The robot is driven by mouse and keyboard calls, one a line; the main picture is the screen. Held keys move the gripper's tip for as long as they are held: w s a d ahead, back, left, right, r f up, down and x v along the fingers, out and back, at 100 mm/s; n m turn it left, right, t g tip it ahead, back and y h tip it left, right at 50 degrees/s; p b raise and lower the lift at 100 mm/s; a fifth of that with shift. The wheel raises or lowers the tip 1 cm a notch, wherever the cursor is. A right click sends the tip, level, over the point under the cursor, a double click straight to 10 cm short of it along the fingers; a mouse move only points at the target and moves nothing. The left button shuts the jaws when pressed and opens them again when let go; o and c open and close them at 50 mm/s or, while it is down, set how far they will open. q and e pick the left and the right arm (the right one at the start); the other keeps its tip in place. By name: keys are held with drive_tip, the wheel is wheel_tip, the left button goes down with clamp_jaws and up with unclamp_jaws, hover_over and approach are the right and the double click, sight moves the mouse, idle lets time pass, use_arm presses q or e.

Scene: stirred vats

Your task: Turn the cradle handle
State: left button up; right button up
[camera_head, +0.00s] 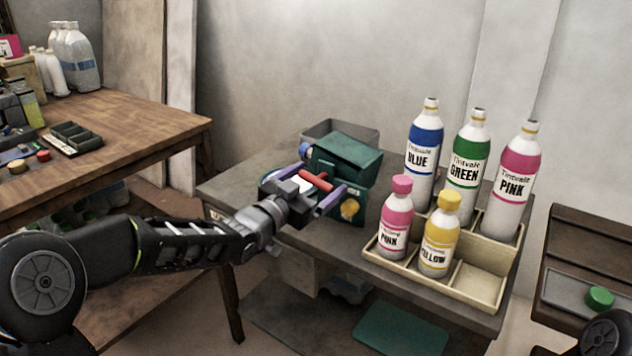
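The cradle appears to be the dark teal box-like device (352,157) on the grey table, with a yellow round mark on its front. A red bar (317,181), seemingly its handle, shows at its near left side. My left gripper (322,184) reaches in from the left at the device. Its two purple-grey fingers are spread apart, with the red bar between them. I cannot tell whether either finger touches the bar. The gripper hides part of the device's lower left side. My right gripper is out of view; only a dark part of my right arm shows at bottom right.
Right of the device, a cream divided tray (480,291) holds pink and yellow bottles, with tall blue (424,150), green (466,165) and pink (517,180) bottles at its back. A grey open bin (340,130) stands behind the device. A wooden table (120,125) is at left.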

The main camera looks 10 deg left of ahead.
use_arm(q)
drive_tip(key=c, duration=0.8)
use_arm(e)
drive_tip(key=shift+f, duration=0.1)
use_arm(q)
drive_tip(key=shift+f+m+b, duration=0.15)
drive_tip(key=shift+m+b, duration=0.35)
drive_tip(key=shift+b, duration=0.25)
drive_tip(key=m+b, duration=0.8)
drive_tip(key=shift+f+b, duration=0.1)
drive_tip(key=shift+b, duration=0.2)
drive_tip(key=m+b, duration=0.3)
drive_tip(key=m, duration=0.1)
drive_tip(key=shift+m+b, duration=0.7)
drive_tip(key=shift+m, duration=0.8)
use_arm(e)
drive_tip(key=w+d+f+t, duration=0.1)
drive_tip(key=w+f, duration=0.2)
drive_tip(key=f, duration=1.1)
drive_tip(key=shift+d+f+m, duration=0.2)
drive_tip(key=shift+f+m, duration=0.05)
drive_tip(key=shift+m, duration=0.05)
use_arm(q)
drive_tip(key=shift+r, duration=0.2)
